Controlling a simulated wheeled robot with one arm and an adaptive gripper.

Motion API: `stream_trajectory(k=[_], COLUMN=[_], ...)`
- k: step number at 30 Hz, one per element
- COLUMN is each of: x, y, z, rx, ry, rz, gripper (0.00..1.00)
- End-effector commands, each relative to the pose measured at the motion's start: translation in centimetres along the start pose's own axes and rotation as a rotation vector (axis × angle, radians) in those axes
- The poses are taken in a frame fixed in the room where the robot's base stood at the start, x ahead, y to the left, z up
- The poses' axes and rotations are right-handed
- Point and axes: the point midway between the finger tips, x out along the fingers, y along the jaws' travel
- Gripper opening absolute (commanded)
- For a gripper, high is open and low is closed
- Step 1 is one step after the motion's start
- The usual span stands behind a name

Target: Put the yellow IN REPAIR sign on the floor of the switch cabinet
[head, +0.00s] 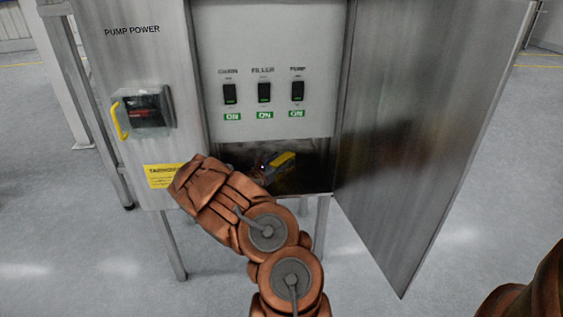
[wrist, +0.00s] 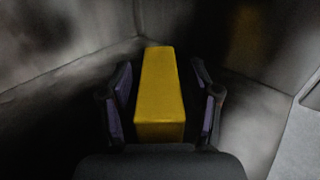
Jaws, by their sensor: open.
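The yellow sign (wrist: 160,92) shows in the wrist view as a long yellow block lying between the two fingers of my open gripper (wrist: 163,100). A narrow gap shows on each side of it. In the head view the yellow sign (head: 283,161) is low inside the switch cabinet (head: 265,45), at its floor, beside the dark end of my gripper (head: 264,165). Its lettering is not readable. I cannot tell whether its whole underside rests on the cabinet floor (head: 310,178). My arm hides the front left of the opening.
The cabinet door (head: 430,120) stands open to the right. Above the opening is a panel with three switches (head: 264,93), each over a green ON label. At left are a pump power switch with a yellow handle (head: 121,120) and a yellow label (head: 162,176). Grey floor lies around.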

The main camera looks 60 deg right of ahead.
Motion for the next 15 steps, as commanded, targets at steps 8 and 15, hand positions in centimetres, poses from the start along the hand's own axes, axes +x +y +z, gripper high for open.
stream_trajectory(k=[8,15], x=[-4.1,-7.9], y=[0.3,0.2], z=[0.2,0.1], rx=[-0.002,-0.003], ry=[0.000,0.000], rz=[0.008,0.005], gripper=[0.62,0.62])
